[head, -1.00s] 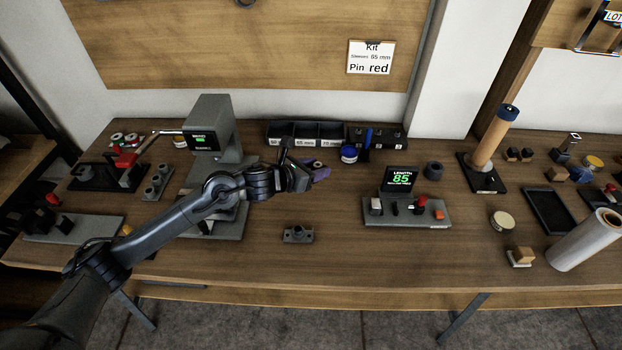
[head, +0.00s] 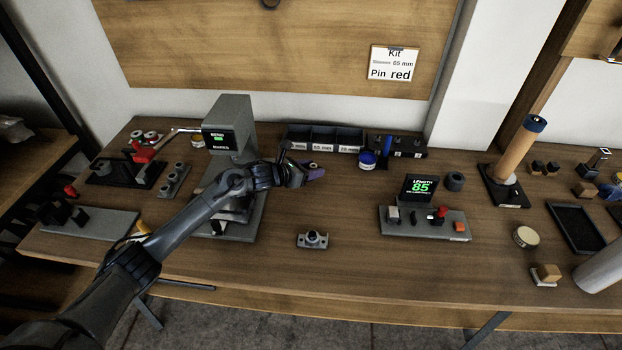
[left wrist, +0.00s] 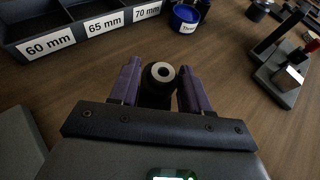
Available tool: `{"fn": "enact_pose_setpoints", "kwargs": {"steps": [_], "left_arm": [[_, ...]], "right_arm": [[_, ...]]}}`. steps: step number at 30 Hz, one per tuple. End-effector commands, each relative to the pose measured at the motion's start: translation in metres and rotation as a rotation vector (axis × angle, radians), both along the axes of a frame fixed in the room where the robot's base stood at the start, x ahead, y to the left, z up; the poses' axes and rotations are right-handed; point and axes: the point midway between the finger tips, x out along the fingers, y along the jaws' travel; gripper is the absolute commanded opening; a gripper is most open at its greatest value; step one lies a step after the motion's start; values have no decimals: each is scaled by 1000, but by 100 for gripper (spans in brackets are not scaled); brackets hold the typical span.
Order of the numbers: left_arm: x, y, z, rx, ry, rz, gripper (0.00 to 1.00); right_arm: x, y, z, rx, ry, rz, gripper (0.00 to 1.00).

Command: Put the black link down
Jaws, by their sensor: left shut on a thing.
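My left gripper (head: 311,171) is over the middle of the bench, between the grey press and the length gauge. In the head view the link is small and mostly hidden by the gripper. I cannot tell whether its underside touches the bench. My right gripper is not in view.
A small grey fixture (head: 313,240) stands in front of the gripper. The grey press (head: 230,125) is left, the length gauge (head: 420,222) reading 85 is right. Bare bench (head: 345,205) lies between fixture and gauge.

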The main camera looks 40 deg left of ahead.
Motion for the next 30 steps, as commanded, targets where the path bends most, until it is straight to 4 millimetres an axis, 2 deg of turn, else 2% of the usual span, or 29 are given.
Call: {"fn": "enact_pose_setpoints", "kwargs": {"steps": [10,24,25,29,30], "left_arm": [[0,-1,-36,-3,-1,1,6],[0,0,-43,1,-2,0,6],[0,0,-42,0,0,0,51],[0,0,-42,0,0,0,71],[0,0,-42,0,0,0,72]], "right_arm": [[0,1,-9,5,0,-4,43],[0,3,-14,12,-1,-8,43],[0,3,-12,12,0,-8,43],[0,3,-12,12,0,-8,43],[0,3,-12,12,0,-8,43]]}}
